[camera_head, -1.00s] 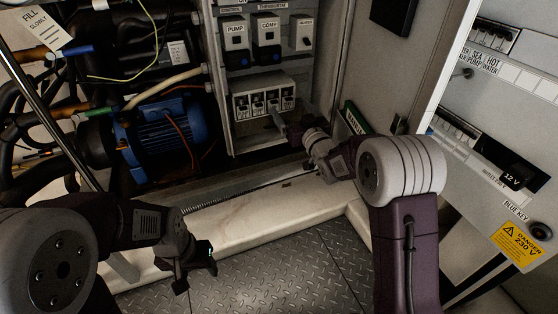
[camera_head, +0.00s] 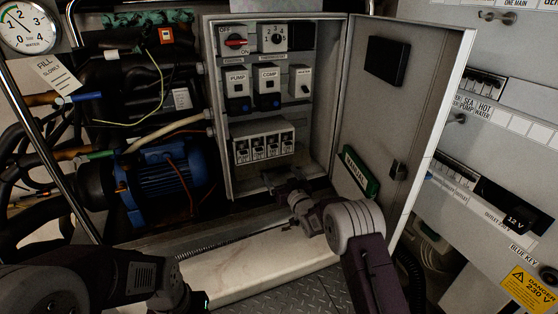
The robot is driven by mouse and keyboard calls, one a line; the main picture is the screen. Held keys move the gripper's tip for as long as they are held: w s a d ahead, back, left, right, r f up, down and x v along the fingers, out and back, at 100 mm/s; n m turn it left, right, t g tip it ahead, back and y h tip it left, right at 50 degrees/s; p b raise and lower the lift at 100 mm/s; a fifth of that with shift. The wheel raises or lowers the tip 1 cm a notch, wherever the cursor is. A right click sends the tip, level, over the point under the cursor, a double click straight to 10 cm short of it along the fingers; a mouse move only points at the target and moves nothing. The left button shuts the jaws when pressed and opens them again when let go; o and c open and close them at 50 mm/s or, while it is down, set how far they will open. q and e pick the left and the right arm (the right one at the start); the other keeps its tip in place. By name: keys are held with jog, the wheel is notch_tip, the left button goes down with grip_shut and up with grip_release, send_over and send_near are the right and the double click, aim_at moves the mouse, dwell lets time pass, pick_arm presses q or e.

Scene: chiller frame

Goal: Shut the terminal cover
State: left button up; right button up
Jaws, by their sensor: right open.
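The open grey control box holds a white terminal block (camera_head: 263,143) with a row of several dark terminals, low on its back panel. I cannot clearly pick out a separate terminal cover; the terminal faces are exposed. My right gripper (camera_head: 279,178) is just below the block, inside the lower part of the box, apart from it and open with nothing seen in it. My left gripper (camera_head: 192,298) is at the bottom edge of the view, in front of the pale sill and far from the block; its fingers are mostly cut off.
The box door (camera_head: 392,110) stands open on the right, with a green manual (camera_head: 358,172) low inside. Switches labelled PUMP and COMP (camera_head: 267,88) are above the terminal block. A blue motor (camera_head: 165,178) stands left of the box. A pale sill (camera_head: 245,268) runs in front.

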aim_at(276, 164)
jog(key=shift+x, duration=1)
jog(key=c, duration=1.1)
jog(key=shift+f+b, duration=0.25)
jog(key=shift+b, duration=0.05)
jog(key=f+t+b, duration=0.1)
jog(key=b, duration=0.4)
jog(key=shift+w+b, duration=0.2)
jog(key=shift+b, duration=0.1)
jog(key=shift+r, duration=0.35)
jog(key=o, duration=1.1)
